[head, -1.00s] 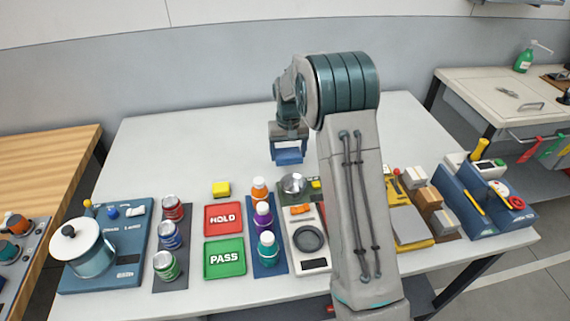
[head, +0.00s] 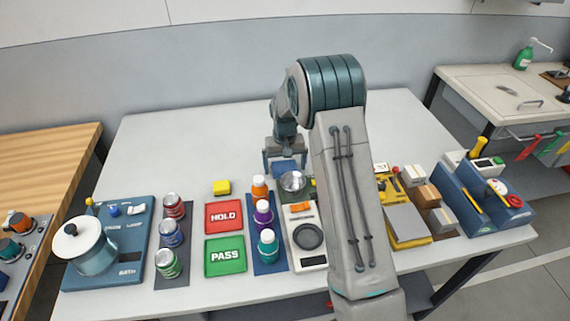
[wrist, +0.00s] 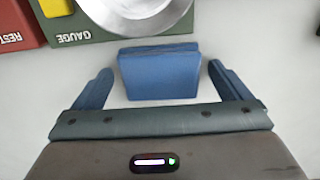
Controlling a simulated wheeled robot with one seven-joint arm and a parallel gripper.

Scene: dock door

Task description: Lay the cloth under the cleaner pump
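The cloth is a small folded blue piece (head: 284,168). It lies on the white table just behind the round metal gauge dish (head: 293,182), and in the wrist view the cloth (wrist: 160,72) sits between my fingers. My gripper (head: 284,162) is open over the cloth, with a clear gap between each finger and the cloth's sides, as the wrist view of the gripper (wrist: 160,80) shows. The cleaner pump (head: 523,58) is a green bottle with a white pump head, upright on the separate side bench at the far right.
The side bench (head: 480,87) is apart from the main table and also bears a drain-like fitting. Pill-like bottles, HOLD (head: 224,216) and PASS (head: 225,255) trays, cans and a blue bin unit (head: 480,205) line the table's near side. The table's back half is clear.

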